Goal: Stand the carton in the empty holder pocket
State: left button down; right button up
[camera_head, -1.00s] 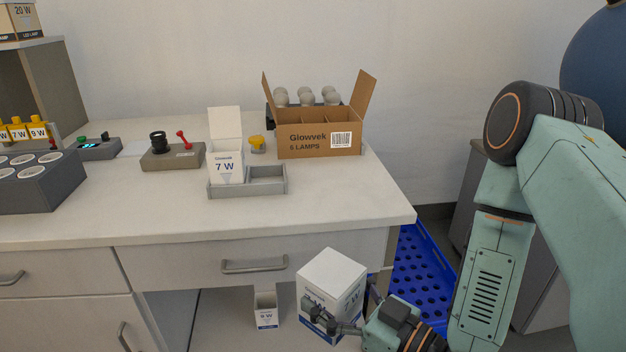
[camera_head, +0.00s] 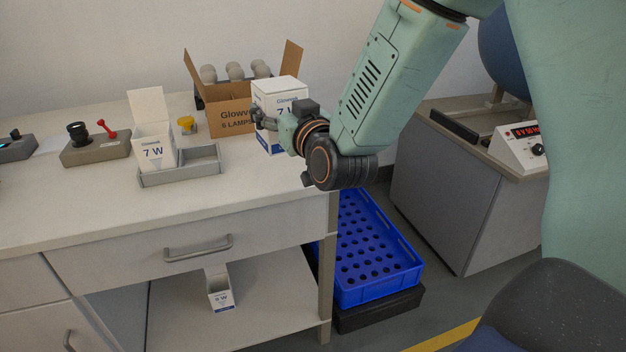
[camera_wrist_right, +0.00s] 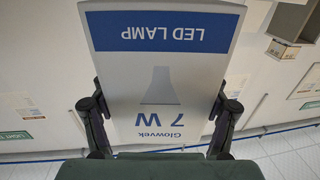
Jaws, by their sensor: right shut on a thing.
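The white and blue 7 W carton (camera_head: 280,92) is upright in the head view, in front of the right end of the brown lamp box. My right gripper (camera_head: 264,119) is shut on it, and in the right wrist view one finger presses each side of the carton (camera_wrist_right: 165,75). I cannot tell how high its base is above the desk. The grey holder (camera_head: 182,179) stands on the desk to the left. Its left pocket holds an open 7 W carton (camera_head: 154,150); its right pocket (camera_head: 203,160) is empty. My left gripper is not in view.
The brown lamp box (camera_head: 229,121) with raised flaps stands behind the holder. A yellow object (camera_head: 187,125) and a grey device (camera_head: 96,149) are near the holder. A small carton (camera_head: 220,293) sits on the lower shelf. A blue crate (camera_head: 372,262) stands beside the desk.

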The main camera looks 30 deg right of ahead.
jog(key=d+h, duration=0.1)
jog(key=d+m+h, duration=0.1)
jog(key=w+d+m+h, duration=0.1)
jog(key=d, duration=0.1)
jog(key=shift+r+g, duration=0.25)
jog(key=shift+g, duration=0.15)
jog(key=d+h, duration=0.1)
jog(key=d+f+m+h, duration=0.1)
jog(key=d+f, duration=0.1)
jog(key=shift+s+d+f+m+g+h, duration=0.1)
jog(key=shift+s+d+m+g+h, duration=0.2)
jog(key=shift+m+g+h, duration=0.1)
jog(key=shift+a, duration=0.1)
notch_tip(320, 180, down, 9)
jog(key=b, duration=0.3)
jog(key=shift+f, duration=0.2)
jog(key=shift+w+f, duration=0.1)
jog(key=shift+f, duration=0.05)
